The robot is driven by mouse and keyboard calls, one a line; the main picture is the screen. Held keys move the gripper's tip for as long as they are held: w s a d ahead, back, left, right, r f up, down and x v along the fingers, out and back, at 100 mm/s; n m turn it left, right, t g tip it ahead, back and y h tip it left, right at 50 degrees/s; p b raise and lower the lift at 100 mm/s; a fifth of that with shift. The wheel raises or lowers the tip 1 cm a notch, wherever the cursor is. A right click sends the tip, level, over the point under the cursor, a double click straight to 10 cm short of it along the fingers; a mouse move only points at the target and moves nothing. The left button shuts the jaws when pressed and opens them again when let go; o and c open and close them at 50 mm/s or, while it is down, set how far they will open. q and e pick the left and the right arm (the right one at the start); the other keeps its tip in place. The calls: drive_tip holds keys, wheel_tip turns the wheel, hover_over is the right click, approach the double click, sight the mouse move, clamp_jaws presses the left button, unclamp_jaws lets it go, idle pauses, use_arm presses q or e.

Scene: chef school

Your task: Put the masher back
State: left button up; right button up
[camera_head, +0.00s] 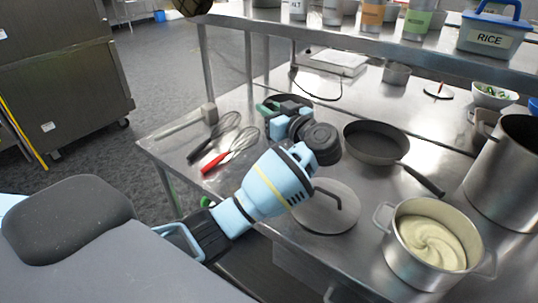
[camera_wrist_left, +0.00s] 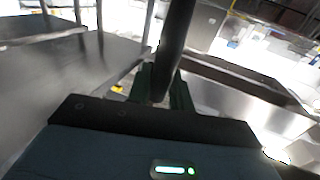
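My left gripper (camera_head: 268,108) reaches over the left part of the steel table, its green fingers pointing away from me. In the left wrist view, the fingers (camera_wrist_left: 165,90) are closed around a dark, rod-like handle (camera_wrist_left: 178,40). This may be the masher's handle; its working end is not clear in either view. A pot (camera_head: 410,265) holding pale mash (camera_head: 437,243) stands at the front right. My right gripper is not in view.
Two whisks, one black-handled (camera_head: 198,153) and one red-handled (camera_head: 214,162), lie left of my arm. A frying pan (camera_head: 375,143), lid (camera_head: 325,212) and large pot (camera_head: 510,165) crowd the right. A shelf (camera_head: 350,38) with containers spans the back.

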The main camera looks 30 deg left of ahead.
sight(270, 102)
use_arm(q)
clamp_jaws()
drive_tip(key=shift+r, duration=0.2)
drive_tip(key=shift+r, duration=0.25)
wheel_tip(270, 102, up, 3)
drive_tip(key=shift+s+d+f, duration=0.1)
drive_tip(key=shift+d, duration=0.05)
drive_tip(key=s+d+r, duration=0.1)
drive_tip(key=s+d, duration=0.9)
drive_tip(key=s, duration=0.2)
drive_tip(key=shift+s+r, duration=0.15)
drive_tip(key=shift+r, duration=0.05)
